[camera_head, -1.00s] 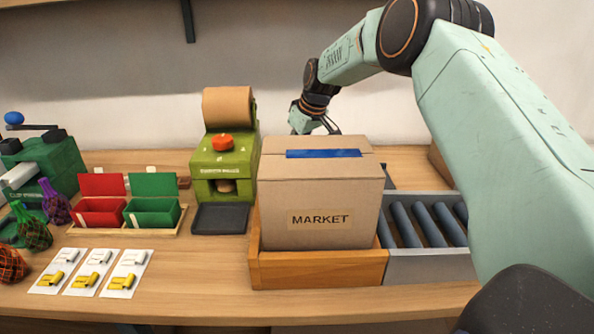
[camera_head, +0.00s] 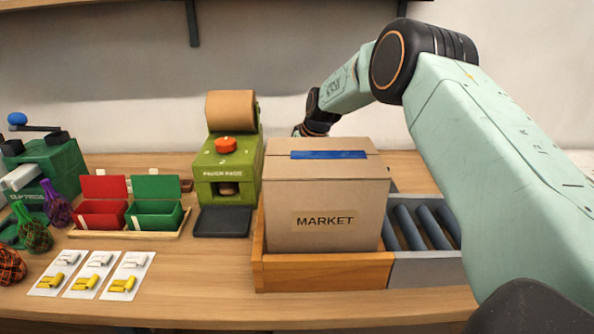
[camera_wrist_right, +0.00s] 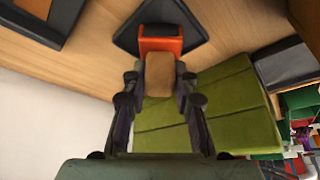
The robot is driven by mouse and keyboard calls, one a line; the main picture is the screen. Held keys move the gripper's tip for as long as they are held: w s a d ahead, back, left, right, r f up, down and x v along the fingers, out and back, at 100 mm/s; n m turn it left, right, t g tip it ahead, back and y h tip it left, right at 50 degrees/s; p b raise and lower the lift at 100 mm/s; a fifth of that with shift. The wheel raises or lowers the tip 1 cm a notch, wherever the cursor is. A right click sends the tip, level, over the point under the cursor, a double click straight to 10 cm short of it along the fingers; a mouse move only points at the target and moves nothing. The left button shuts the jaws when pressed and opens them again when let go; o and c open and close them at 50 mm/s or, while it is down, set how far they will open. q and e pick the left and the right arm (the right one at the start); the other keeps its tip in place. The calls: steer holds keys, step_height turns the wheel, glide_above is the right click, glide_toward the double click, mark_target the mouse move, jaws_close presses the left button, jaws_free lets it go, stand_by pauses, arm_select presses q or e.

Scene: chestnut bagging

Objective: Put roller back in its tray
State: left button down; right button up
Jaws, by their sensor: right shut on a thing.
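The roller shows in the right wrist view, with an orange bracket (camera_wrist_right: 160,45) and a tan handle (camera_wrist_right: 159,74). My right gripper (camera_wrist_right: 159,80) is shut on the handle, one finger on each side. A dark, flat tray (camera_wrist_right: 126,40) lies around and beneath the roller's far end in the picture. I cannot tell whether the roller touches it. In the head view my right arm reaches behind the market box (camera_head: 325,225), which hides the gripper, the roller and this tray. My left gripper is in neither view.
The market box stands in a wooden holder (camera_head: 323,273) beside a grey roller conveyor (camera_head: 425,268). A green paper machine (camera_head: 226,170) is left of the box. Red and green bins (camera_head: 154,214) and several cards (camera_head: 90,274) lie farther left. The front table strip is clear.

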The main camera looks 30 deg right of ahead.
steer(key=shift+s+f, duration=0.2)
steer(key=shift+f, duration=0.25)
jaws_close()
steer(key=o, duration=1)
jaws_free()
steer(key=shift+f, duration=0.2)
steer(key=shift+w+r, duration=0.1)
steer(key=shift+r, duration=0.05)
steer(key=shift+r, duration=0.35)
steer(key=p+v, duration=0.3)
steer(key=v, duration=0.9)
steer(key=shift+r, duration=0.3)
steer(key=shift+d, duration=0.1)
